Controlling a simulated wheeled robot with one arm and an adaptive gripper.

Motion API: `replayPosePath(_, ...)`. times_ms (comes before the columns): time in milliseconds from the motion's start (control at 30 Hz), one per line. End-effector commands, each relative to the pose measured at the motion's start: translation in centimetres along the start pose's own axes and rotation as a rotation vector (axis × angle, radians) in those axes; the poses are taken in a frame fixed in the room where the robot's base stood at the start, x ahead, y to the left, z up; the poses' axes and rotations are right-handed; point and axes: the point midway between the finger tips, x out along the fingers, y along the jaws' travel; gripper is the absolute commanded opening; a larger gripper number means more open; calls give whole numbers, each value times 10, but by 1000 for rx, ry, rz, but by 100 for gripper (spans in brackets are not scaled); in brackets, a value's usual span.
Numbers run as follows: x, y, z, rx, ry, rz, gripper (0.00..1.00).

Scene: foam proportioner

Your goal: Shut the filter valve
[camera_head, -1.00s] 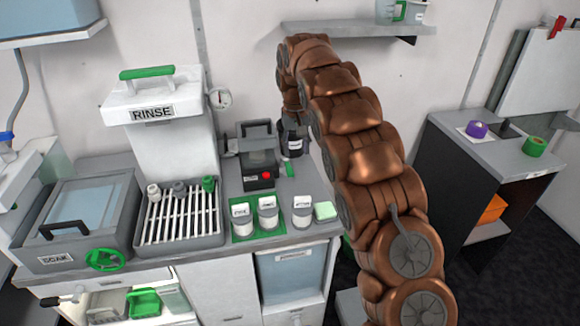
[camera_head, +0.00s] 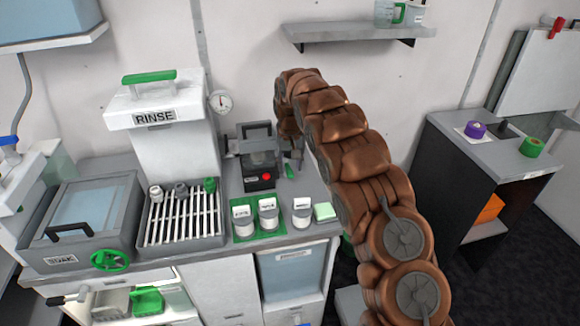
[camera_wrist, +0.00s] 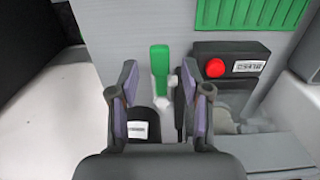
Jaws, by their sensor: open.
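A small valve with a green lever (camera_head: 289,171) stands on the counter just right of the black unit with the red button; I take it to be the filter valve. In the wrist view its green lever (camera_wrist: 160,58) points away from my palm, with a pale stem at its near end. My gripper (camera_wrist: 159,72) is open, one finger on each side of the lever in the picture. I cannot tell whether the fingers are level with it, and no contact shows. In the head view my gripper (camera_head: 296,160) is small and partly hidden by my arm.
The black unit (camera_wrist: 232,62) with its red button stands close to the right finger. A dark labelled bottle (camera_wrist: 141,124) lies under the left finger in the picture. White-labelled jars (camera_head: 267,214) on a green mat stand at the counter's front.

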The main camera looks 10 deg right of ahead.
Motion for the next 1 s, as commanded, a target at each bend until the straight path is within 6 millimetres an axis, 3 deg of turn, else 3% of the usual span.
replayPosePath(200, 16, 0, 1, 0, -2, 0, 48)
replayPosePath(500, 18, 0, 0, 0, 0, 0, 48)
replayPosePath(1000, 18, 0, 0, 0, 0, 0, 0)
